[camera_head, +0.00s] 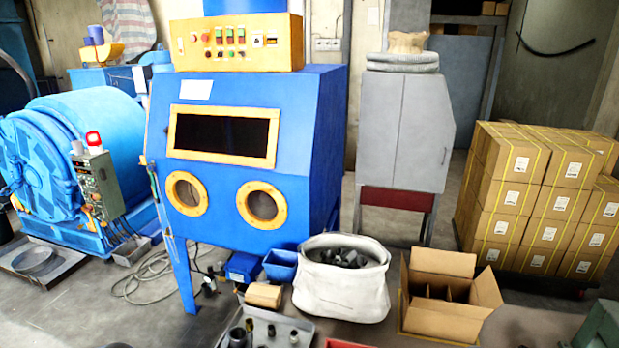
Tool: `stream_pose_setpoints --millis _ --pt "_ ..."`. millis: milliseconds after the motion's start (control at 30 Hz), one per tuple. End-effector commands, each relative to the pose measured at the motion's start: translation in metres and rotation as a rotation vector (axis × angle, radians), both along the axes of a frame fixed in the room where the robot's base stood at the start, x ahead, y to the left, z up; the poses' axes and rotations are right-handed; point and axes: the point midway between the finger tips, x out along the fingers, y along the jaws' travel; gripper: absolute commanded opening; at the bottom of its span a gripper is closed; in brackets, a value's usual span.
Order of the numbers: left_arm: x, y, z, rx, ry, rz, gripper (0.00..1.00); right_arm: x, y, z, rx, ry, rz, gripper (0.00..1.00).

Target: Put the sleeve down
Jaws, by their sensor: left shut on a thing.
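Several small dark cylindrical sleeves stand upright in a grey tray (306,324) at the bottom centre. One sleeve (249,325) is near the tray's left side, and a wider dark one (237,338) is cut by the bottom edge. A dark sliver at the bottom left edge looks like the top of my left gripper (119,345), left of the tray. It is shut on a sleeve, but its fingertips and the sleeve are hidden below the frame. My right gripper is not in view.
A white sack (343,299) of dark pieces and an open cardboard box (441,320) stand right of the tray. A tan block (264,295) and a blue bin (281,266) sit behind it. The blue blasting cabinet (318,140) rises behind. Strapped cartons (540,190) stand right.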

Motion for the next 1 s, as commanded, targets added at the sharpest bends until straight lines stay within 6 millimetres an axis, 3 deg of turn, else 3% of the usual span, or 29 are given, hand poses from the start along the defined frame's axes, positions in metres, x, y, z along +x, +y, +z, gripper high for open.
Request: stream_pose_setpoints --millis 33,100,200,333,500,1000 --pt "-0.006 0.0 -0.034 0.001 0.007 -0.001 0.0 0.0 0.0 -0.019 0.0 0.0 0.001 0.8" --pt "-0.014 0.0 -0.062 0.001 0.007 -0.001 0.0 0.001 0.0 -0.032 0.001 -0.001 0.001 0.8" --pt "-0.025 0.0 -0.095 -0.002 0.005 -0.002 0.0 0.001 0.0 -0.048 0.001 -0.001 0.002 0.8" --pt "-0.036 -0.001 -0.123 -0.008 0.001 -0.002 0.0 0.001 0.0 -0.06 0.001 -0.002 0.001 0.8" --pt "-0.043 -0.002 -0.136 -0.012 -0.005 -0.003 0.0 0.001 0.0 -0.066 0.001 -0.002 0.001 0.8" --pt "-0.043 -0.001 -0.135 -0.013 -0.004 -0.002 0.0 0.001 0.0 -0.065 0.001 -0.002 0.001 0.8"
